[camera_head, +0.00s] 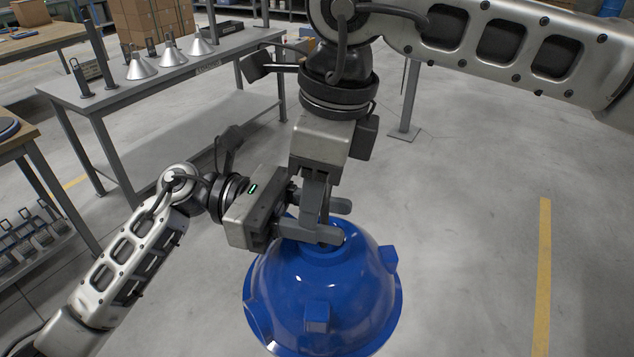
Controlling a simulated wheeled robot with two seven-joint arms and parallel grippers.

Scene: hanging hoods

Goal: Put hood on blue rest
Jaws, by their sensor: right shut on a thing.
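A large glossy blue dome-shaped hood (320,290) with small blocks on its sides is at the bottom centre, over the floor. My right gripper (320,218) points down from above and is shut at the top of the hood; its fingertips are partly hidden. My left gripper (330,221) comes in level from the left, just over the hood's top. Its two fingers are apart, one on the near side and one on the far side of the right gripper's fingers. I see no separate blue rest.
A grey table (215,55) at the upper left holds several silver cones (172,53) and dark upright posts. Cardboard boxes (150,20) stand behind. A low rack (30,240) is at the left edge. Open floor with a yellow line (543,270) lies to the right.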

